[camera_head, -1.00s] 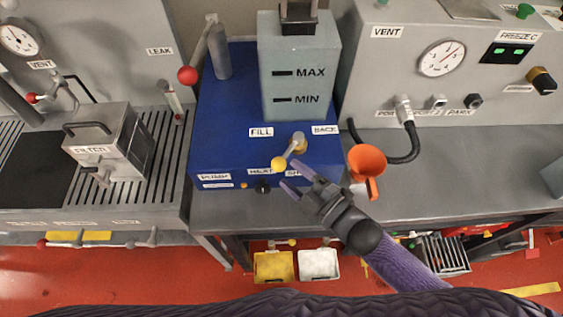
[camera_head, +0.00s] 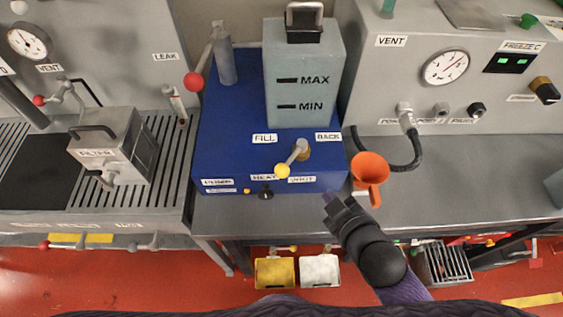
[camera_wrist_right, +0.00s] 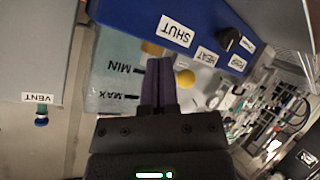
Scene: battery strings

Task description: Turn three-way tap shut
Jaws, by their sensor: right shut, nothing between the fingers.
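The three-way tap (camera_head: 303,150) sits on top of the blue unit (camera_head: 225,150). Its lever ends in a yellow ball knob (camera_head: 283,171) and points towards the unit's front edge and a little left. The knob is just above and left of the SHUT label (camera_head: 301,179); FILL and BACK labels lie further back. My right gripper (camera_head: 328,199) is at the unit's front right corner, apart from the lever. Its fingers (camera_wrist_right: 158,82) are together and empty in the right wrist view, where the yellow knob (camera_wrist_right: 186,78) shows beside them. My left gripper is out of view.
A grey tank (camera_head: 304,90) with MIN and MAX marks stands behind the tap. An orange funnel (camera_head: 370,170) is right of the blue unit, near a black hose (camera_head: 410,160). A red-knobbed lever (camera_head: 194,82) rises at the left. The bench front right is clear.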

